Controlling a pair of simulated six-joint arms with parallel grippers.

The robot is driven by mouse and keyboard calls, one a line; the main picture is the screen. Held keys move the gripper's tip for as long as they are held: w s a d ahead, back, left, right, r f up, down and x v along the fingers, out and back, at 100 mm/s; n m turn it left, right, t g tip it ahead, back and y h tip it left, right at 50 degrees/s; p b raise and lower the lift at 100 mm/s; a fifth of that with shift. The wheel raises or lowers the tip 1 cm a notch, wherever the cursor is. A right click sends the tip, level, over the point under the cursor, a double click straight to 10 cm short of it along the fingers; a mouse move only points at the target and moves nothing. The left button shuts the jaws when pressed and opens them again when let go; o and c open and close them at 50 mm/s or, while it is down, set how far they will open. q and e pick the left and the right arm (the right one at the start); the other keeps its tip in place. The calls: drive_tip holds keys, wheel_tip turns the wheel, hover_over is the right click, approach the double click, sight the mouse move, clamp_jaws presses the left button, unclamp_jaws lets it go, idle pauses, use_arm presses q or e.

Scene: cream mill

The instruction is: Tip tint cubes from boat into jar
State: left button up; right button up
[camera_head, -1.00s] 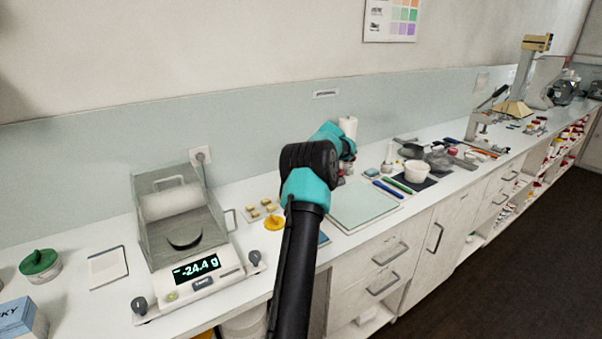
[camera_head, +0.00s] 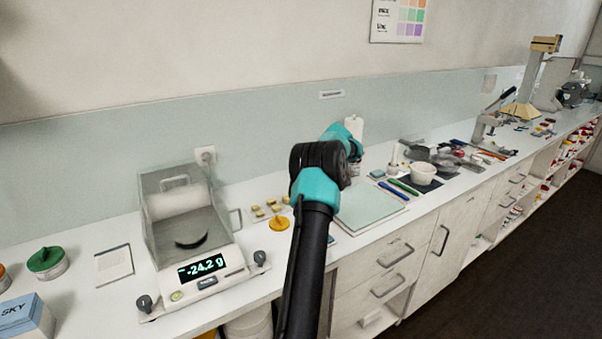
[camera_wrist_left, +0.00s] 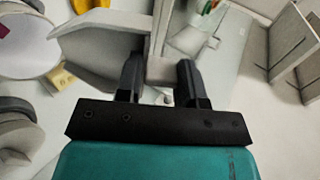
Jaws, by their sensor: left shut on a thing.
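In the left wrist view my left gripper (camera_wrist_left: 160,85) is shut on a pale tab of the boat (camera_wrist_left: 100,62), a grey-white scoop-like tray that reaches out to the left of the fingers. I see no cubes in the boat from here. At the left edge is a round white opening (camera_wrist_left: 28,50) with a magenta patch in it; it may be the jar, but I cannot tell for sure. In the head view my arm hides the gripper and boat. My right gripper is not in view.
A balance (camera_head: 200,265) with a clear shield stands left of my arm, reading -24.2 g. An orange lid (camera_head: 279,224) and several yellowish blocks (camera_head: 270,205) lie beside it.

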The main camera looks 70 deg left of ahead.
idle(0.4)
use_arm(q)
drive_tip(key=shift+s+d+r+t, duration=0.1)
drive_tip(key=shift+s+r+t, duration=0.1)
drive_tip(key=shift+r+t, duration=0.25)
drive_tip(key=shift+s+r+t, duration=0.2)
drive_tip(key=shift+t, duration=0.45)
drive_tip(key=r+t, duration=0.1)
drive_tip(key=t, duration=0.1)
drive_tip(key=s+t+y, duration=0.1)
drive_tip(key=t, duration=0.1)
drive_tip(key=shift+d+r, duration=0.1)
drive_tip(key=shift+r, duration=0.3)
drive_tip(key=r+t, duration=0.1)
drive_tip(key=t, duration=0.1)
drive_tip(key=s+t+y, duration=0.1)
drive_tip(key=t, duration=0.1)
drive_tip(key=shift+s+d+r, duration=0.1)
drive_tip(key=shift+r, duration=0.25)
drive_tip(key=shift+r+t, duration=0.15)
drive_tip(key=shift+t, duration=0.45)
